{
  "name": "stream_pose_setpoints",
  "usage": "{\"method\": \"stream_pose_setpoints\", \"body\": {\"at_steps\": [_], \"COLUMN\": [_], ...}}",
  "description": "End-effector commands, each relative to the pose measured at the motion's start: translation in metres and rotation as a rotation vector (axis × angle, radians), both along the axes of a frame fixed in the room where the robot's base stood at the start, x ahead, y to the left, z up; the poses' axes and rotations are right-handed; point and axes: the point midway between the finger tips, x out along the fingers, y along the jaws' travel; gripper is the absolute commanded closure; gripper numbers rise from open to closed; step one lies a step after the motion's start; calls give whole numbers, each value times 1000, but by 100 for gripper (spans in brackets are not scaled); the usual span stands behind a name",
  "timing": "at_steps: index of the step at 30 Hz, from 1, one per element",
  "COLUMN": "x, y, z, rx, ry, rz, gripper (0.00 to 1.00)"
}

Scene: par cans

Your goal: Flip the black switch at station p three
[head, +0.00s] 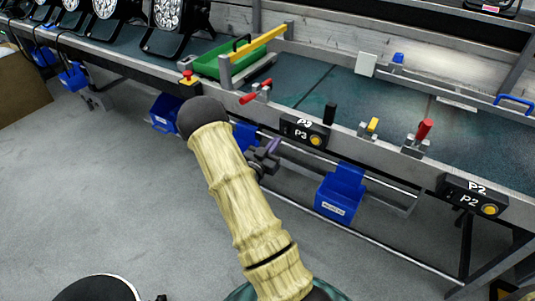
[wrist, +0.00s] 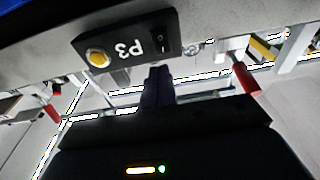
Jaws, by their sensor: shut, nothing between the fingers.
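The P3 station is a black box (head: 305,132) on the bench's front rail, with a yellow button. In the wrist view the P3 box (wrist: 118,58) appears upside down, with the yellow button at its left and a black rocker switch (wrist: 161,42) at its right. My gripper (wrist: 158,70) is shut and empty, its dark fingertips close in front of the switch end of the box. I cannot tell whether they touch it. In the head view my gripper (head: 273,147) is small, just below and left of the P3 box, partly behind my arm. The switch's position is unclear.
A P2 box (head: 472,196) sits further right on the rail. Red-handled clamps (head: 424,130) and a black knob (head: 330,112) stand along the bench edge. A blue bin (head: 340,190) hangs below. Lamps line the left end. The grey floor is open at left.

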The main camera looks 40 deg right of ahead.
Motion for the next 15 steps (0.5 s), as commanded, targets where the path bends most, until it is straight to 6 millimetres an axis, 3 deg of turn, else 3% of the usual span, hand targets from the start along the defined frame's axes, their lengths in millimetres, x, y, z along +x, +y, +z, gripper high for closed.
{"method": "stream_pose_setpoints", "body": {"at_steps": [7, 15], "x": [14, 19], "y": [-38, -49], "z": [5, 8], "rx": [-1, -1], "ry": [-2, -1], "rz": [-4, -1], "gripper": [100, 100]}}
